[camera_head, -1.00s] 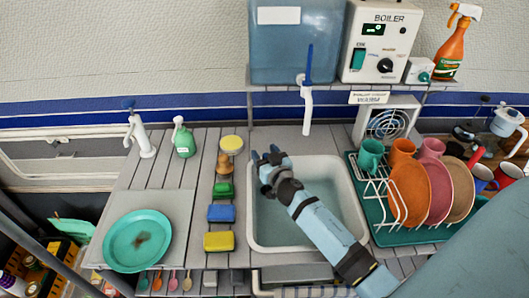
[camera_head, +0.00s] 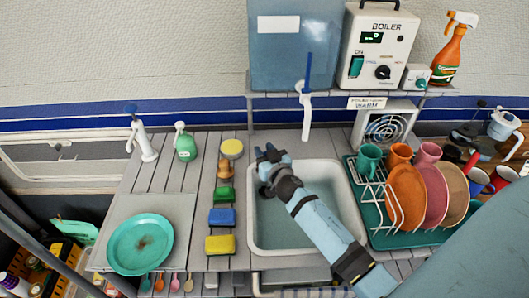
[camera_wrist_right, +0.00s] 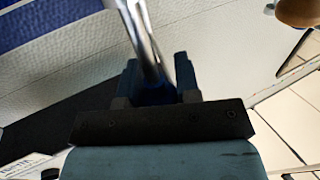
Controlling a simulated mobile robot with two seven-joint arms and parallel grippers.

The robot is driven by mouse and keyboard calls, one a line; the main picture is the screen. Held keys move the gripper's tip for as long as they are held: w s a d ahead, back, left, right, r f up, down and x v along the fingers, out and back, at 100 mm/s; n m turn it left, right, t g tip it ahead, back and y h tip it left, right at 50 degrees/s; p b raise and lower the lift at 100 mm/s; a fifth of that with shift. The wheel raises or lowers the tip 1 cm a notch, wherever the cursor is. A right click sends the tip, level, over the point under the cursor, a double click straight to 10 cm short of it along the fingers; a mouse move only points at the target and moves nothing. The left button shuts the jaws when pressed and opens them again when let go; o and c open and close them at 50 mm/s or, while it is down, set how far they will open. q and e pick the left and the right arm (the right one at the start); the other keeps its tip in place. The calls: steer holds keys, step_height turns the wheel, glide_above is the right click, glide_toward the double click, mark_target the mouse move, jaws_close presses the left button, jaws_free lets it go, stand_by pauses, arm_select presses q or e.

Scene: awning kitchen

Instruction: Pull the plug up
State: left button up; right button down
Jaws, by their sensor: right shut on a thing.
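The sink (camera_head: 347,240) is a pale rectangular basin in the middle of the counter in the head view. My right gripper (camera_head: 269,152) reaches over its back left corner, on a light blue arm from the lower right. In the right wrist view, the gripper (camera_wrist_right: 156,80) has its two fingers closed around a shiny metal rod (camera_wrist_right: 140,35) with a dark blue part at its lower end. I take this rod to be part of the plug; the plug's body is not clearly visible. My left gripper is not in view.
A tap (camera_head: 306,112) with a blue lever hangs behind the sink. A dish rack (camera_head: 375,228) with plates and cups stands to the right. Sponges (camera_head: 221,217) line the left side, and a teal plate (camera_head: 125,262) lies further left. The boiler (camera_head: 383,45) is above.

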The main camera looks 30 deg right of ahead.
steer(key=c, duration=0.8)
jaws_free()
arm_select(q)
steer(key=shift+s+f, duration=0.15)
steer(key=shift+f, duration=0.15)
arm_select(e)
steer(key=shift+s, duration=0.35)
arm_select(q)
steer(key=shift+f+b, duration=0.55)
steer(key=shift+b, duration=0.3)
arm_select(e)
steer(key=s, duration=0.4)
steer(key=s+a, duration=0.1)
steer(key=s, duration=0.3)
steer(key=s+a, duration=0.1)
steer(key=s, duration=0.4)
steer(key=shift+a, duration=0.1)
